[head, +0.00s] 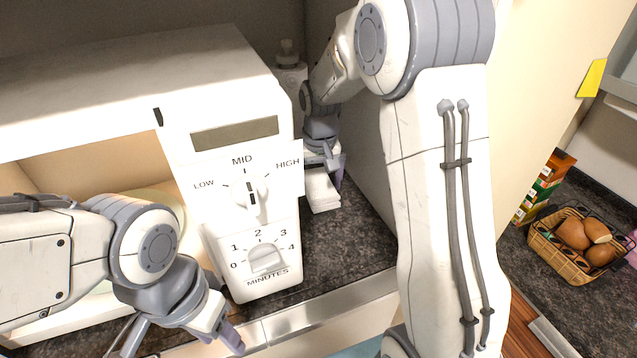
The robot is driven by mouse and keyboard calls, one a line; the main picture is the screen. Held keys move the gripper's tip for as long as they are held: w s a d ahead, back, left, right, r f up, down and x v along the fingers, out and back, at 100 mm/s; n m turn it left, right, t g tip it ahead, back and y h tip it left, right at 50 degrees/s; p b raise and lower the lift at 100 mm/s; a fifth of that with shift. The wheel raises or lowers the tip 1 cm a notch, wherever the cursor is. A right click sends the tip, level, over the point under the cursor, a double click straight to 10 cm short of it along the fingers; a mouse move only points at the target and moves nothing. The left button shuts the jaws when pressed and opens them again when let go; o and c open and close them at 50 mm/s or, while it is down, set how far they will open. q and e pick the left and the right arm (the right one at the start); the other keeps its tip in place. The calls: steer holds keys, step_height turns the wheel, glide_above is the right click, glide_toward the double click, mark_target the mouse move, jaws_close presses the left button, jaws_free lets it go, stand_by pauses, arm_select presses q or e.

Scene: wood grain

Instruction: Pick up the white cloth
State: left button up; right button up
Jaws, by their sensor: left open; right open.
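The white cloth (321,190) appears as a small white folded block on the dark counter, just right of the microwave. My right gripper (325,165) is directly above it with its fingers close around or over its upper part. It is open; whether the fingers touch the cloth I cannot tell. The upper part of the cloth is hidden by the gripper. My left gripper (178,335) is open and empty at the lower left, in front of the microwave and above the counter's front edge.
The white microwave (215,150) stands open, with a pale plate (165,205) inside. A white bottle (288,75) stands behind my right gripper. A wicker bread basket (560,265) and cartons (545,185) stand on the far right counter.

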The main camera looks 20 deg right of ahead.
mark_target(318, 182)
steer(key=c, duration=1.1)
steer(key=shift+c, duration=0.2)
step_height(318, 182, up, 9)
steer(key=b, duration=0.2)
steer(key=shift+f+b, duration=0.1)
steer(key=shift+b, duration=0.2)
steer(key=shift+r, duration=0.6)
